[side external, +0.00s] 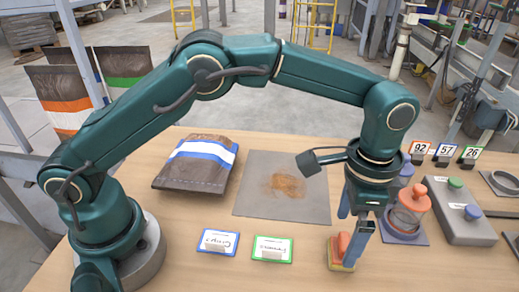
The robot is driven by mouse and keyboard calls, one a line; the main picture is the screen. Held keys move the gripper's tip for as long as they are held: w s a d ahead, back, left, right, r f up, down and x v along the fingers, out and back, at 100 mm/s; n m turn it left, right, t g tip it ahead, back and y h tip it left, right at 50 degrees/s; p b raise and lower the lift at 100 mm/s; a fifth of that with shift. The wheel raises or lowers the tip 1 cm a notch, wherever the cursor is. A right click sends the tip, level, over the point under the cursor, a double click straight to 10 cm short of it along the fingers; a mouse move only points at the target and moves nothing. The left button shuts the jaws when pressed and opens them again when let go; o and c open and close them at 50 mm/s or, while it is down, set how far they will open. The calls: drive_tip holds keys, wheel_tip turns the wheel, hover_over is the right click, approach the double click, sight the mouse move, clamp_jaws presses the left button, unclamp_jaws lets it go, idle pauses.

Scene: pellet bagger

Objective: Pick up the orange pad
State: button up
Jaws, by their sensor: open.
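The orange pad (340,249) stands on the table's front part, right of the two labelled cards. It has an orange upper part and a yellowish base. My gripper (346,243) points down over it with its jaws open. One blue-grey finger passes in front of the pad's right side. The other finger comes down behind it, and its tip is hidden by the pad. I cannot tell whether either finger touches the pad.
Two cards, blue-edged (217,242) and green-edged (272,249), lie left of the pad. A grey mat (255,207) with brown pellets lies behind. A bag with a blue band (197,162) lies back left. An orange-lidded jar (408,217) and a grey button box (462,222) stand right.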

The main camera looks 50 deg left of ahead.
sight(344, 241)
drive_tip(key=shift+f, duration=2.45)
drive_tip(key=c, duration=1.4)
drive_tip(key=shift+c, duration=0.2)
drive_tip(key=shift+r, duration=0.15)
